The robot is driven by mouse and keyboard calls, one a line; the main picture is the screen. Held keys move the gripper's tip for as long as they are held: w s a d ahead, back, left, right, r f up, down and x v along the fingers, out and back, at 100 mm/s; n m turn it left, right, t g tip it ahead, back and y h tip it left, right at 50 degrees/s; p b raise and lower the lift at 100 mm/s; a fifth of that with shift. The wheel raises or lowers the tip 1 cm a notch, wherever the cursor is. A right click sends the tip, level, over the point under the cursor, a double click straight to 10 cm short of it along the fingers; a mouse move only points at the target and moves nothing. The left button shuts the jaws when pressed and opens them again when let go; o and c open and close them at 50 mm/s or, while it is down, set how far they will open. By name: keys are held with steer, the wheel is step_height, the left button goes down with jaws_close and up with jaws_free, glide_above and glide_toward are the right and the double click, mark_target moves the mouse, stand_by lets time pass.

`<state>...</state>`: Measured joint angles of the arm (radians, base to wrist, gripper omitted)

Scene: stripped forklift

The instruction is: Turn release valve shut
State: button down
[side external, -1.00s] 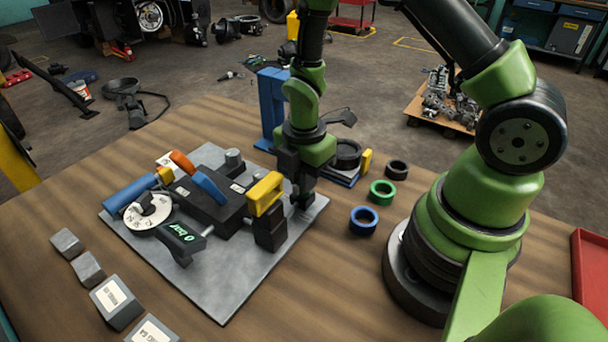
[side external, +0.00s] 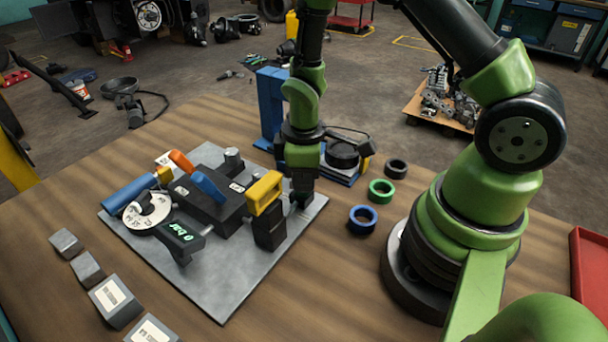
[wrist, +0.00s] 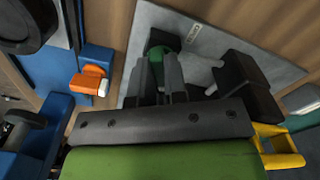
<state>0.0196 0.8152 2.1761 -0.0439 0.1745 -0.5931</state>
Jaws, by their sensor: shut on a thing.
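My gripper (side external: 301,196) points straight down at the right edge of a grey metal plate (side external: 225,285). In the wrist view the gripper (wrist: 164,68) is shut on a small green and dark knob (wrist: 157,58), which I take to be the release valve. A small white label (wrist: 193,34) lies on the plate beside it. In the side view the fingers hide the valve. A black pump block (side external: 210,203) and a yellow handle (side external: 264,190) stand just left of my gripper.
A round dial (side external: 147,211) and a black readout (side external: 181,236) with green digits sit on the plate's left part. A blue stand (side external: 271,105) is behind my gripper. Blue (side external: 363,219), green (side external: 381,190) and black (side external: 396,169) rings lie to the right. Grey blocks (side external: 116,300) line the front left.

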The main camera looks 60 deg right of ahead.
steer(key=m, duration=0.4)
steer(key=shift+a+m, duration=0.1)
steer(key=shift+m, duration=0.3)
stand_by(0.4)
steer(key=c, duration=1.2)
jaws_free()
steer(key=shift+o, duration=0.2)
steer(key=shift+r, duration=0.1)
step_height(320, 180, up, 9)
steer(key=shift+f, duration=0.2)
steer(key=shift+r, duration=0.65)
